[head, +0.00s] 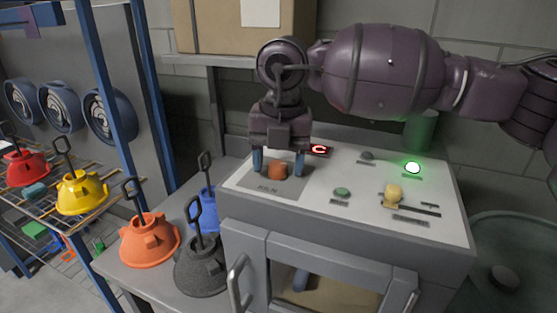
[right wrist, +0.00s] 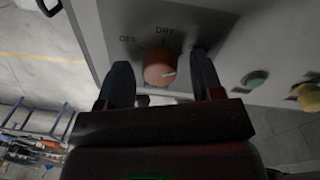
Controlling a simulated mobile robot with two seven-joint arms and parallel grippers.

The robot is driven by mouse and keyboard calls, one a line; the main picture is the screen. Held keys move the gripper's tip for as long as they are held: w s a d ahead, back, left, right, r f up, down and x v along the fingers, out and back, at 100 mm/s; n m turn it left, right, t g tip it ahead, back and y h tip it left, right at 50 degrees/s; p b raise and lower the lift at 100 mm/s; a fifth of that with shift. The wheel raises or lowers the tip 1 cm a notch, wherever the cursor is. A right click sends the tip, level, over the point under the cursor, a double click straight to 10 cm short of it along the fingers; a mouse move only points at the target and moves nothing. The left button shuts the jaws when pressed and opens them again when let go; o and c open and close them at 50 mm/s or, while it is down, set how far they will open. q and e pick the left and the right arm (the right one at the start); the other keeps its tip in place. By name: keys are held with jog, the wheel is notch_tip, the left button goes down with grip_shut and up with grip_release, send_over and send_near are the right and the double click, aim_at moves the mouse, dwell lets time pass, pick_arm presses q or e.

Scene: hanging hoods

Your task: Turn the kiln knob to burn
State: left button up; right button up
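The kiln knob (head: 277,170) is a round orange dial on a grey plate marked KILN, at the left of the white control panel. In the right wrist view the knob (right wrist: 160,68) has a short white mark on its face. The labels OFF and DRY show around it; a third label at its right is partly hidden by a finger. My right gripper (head: 278,165) points down with one finger on each side of the knob. In the right wrist view the fingers of the gripper (right wrist: 162,80) stand apart, with gaps to the knob. My left gripper is not in view.
Orange (head: 149,240) and dark (head: 200,266) hooded pieces stand left of the kiln. A cardboard box (head: 222,28) sits behind.

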aim_at(282, 164)
jog(key=shift+r, duration=0.1)
notch_tip(282, 164, up, 11)
jog(key=shift+d+f, duration=0.2)
jog(key=shift+d, duration=0.1)
dwell(0.4)
